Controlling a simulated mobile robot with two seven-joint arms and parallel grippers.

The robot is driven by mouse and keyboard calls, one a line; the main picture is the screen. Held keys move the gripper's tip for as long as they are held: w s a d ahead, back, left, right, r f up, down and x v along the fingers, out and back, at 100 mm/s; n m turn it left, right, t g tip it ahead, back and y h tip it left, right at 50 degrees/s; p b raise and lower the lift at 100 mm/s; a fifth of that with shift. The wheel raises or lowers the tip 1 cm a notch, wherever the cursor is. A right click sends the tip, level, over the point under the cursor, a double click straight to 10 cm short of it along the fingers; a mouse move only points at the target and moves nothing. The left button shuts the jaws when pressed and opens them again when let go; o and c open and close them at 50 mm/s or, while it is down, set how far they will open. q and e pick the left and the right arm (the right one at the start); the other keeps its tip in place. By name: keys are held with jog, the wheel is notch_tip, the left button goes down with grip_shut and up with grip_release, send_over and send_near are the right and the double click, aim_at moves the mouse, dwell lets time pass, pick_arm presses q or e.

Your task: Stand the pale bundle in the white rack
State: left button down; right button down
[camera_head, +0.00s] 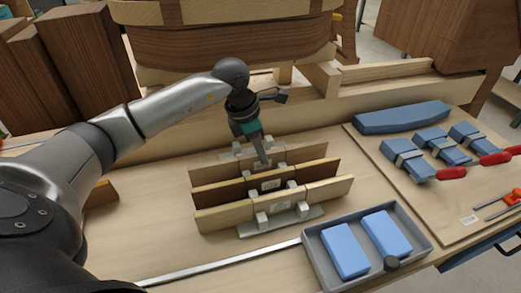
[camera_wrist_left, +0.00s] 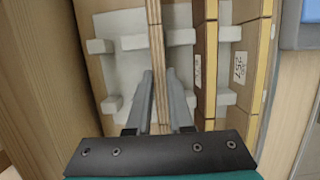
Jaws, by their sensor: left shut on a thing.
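The pale bundle (camera_wrist_left: 157,45) is a stack of thin light boards, seen edge-on in the left wrist view. In the head view the pale bundle (camera_head: 295,156) stands upright at the back of the row of boards. My left gripper (camera_head: 264,164) points down over it and is shut on it; its fingers (camera_wrist_left: 162,98) lie on either side of the bundle. The white rack (camera_head: 282,222) lies under the row; its base and pegs (camera_wrist_left: 120,58) show on both sides of the bundle. I cannot tell whether the bundle touches the base. My right gripper is out of view.
A dark brown board (camera_head: 235,189) and a pale board (camera_head: 235,215) stand in the rack in front of the bundle. A grey tray (camera_head: 318,262) with blue blocks is at front right. Blue pieces and red-handled tools lie on the right panel (camera_head: 455,213).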

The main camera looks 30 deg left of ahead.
pick_arm(q)
jog(key=shift+f+b, duration=0.3)
jog(key=c, duration=0.7)
grip_release()
jog(key=shift+c, duration=0.2)
jog(key=v, duration=1.5)
jog(key=shift+s, duration=0.15)
